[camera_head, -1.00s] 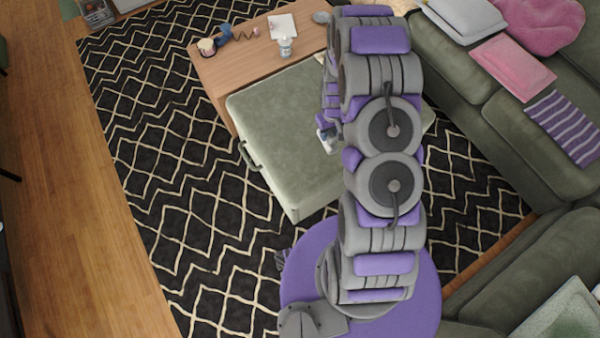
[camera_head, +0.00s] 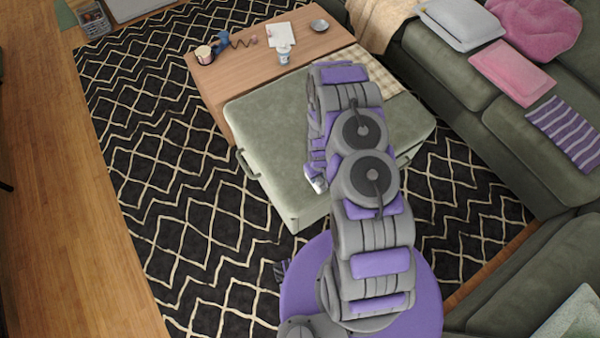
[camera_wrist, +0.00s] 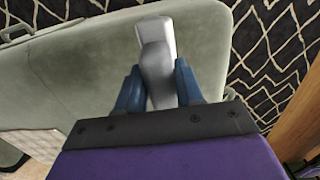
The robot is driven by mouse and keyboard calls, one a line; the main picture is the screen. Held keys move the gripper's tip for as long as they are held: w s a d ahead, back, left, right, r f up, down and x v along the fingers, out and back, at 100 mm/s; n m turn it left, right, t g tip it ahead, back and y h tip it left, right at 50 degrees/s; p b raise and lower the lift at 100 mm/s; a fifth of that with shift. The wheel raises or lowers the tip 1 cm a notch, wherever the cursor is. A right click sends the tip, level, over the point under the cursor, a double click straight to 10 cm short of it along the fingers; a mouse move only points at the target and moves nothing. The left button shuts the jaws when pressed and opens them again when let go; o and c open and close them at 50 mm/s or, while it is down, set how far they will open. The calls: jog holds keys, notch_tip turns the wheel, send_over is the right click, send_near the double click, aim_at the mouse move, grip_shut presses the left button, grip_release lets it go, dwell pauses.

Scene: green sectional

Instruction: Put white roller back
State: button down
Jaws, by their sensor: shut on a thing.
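The white roller (camera_wrist: 157,58) looks pale grey-white in the wrist view, with a wider head and a narrower body. My gripper (camera_wrist: 156,78) is shut on it, with one blue finger on each side. The roller's head points away from the gripper, over the grey-green ottoman (camera_wrist: 85,80). In the head view a small white part of the roller (camera_head: 317,184) shows at the end of my arm, over the ottoman (camera_head: 270,130). My arm hides most of the gripper there. Whether the roller touches the ottoman cannot be told.
A wooden coffee table (camera_head: 245,75) adjoins the ottoman. It bears a white jar (camera_head: 284,55), paper (camera_head: 280,34), a cup (camera_head: 205,54), a blue item (camera_head: 222,42) and a bowl (camera_head: 319,25). A green sofa (camera_head: 460,90) stands right. Patterned rug (camera_head: 150,140) lies clear at left.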

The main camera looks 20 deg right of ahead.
jog(key=w+a+f+b, duration=0.1)
jog(key=w+a+f, duration=0.1)
jog(key=w+a+f+b, duration=0.2)
jog(key=w+a, duration=0.1)
jog(key=shift+w+f, duration=0.25)
jog(key=shift+w, duration=0.05)
jog(key=shift+r, duration=0.15)
jog(key=c, duration=0.7)
grip_release()
